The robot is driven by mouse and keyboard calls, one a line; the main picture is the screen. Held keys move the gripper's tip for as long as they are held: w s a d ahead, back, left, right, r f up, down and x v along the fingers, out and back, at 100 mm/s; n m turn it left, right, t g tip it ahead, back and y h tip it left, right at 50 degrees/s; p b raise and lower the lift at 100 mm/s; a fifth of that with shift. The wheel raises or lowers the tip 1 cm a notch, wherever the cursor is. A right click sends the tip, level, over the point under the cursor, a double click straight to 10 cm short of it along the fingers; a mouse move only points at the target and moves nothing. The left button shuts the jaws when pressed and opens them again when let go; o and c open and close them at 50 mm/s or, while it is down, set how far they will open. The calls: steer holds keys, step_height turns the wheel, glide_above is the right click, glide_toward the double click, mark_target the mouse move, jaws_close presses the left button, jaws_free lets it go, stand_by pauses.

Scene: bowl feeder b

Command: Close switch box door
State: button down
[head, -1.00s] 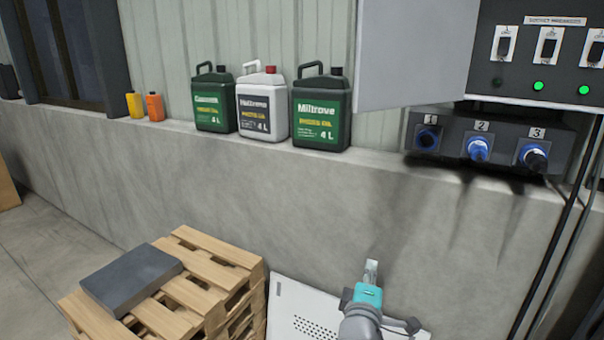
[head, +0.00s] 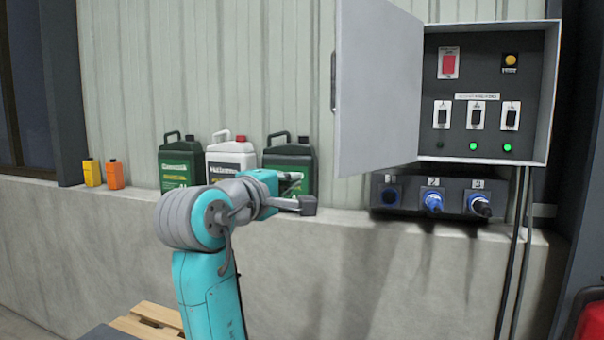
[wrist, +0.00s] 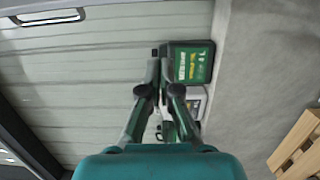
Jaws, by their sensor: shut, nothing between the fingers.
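The switch box (head: 545,95) is on the wall at the right of the head view. Its grey door (head: 378,90) stands wide open, swung out to the left, with a dark handle (head: 333,80) at its free edge. A handle also shows at the top left of the wrist view (wrist: 50,17). My gripper (head: 295,177) is left of and below the door, apart from it, in front of the green canister. In the wrist view its fingers (wrist: 164,72) are together with nothing held.
Green (head: 180,163) and white (head: 228,155) canisters and a second green canister (head: 290,155) stand on the ledge. Two small bottles (head: 103,173) are farther left. Blue sockets (head: 433,200) and hanging cables (head: 515,250) are under the box. Pallets (head: 150,322) lie below.

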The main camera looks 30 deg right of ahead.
steer(key=x, duration=1)
steer(key=shift+s+d+r, duration=0.1)
steer(key=shift+s+r, duration=0.1)
steer(key=shift+s, duration=0.85)
steer(key=shift+s+r, duration=0.2)
steer(key=shift+s, duration=0.9)
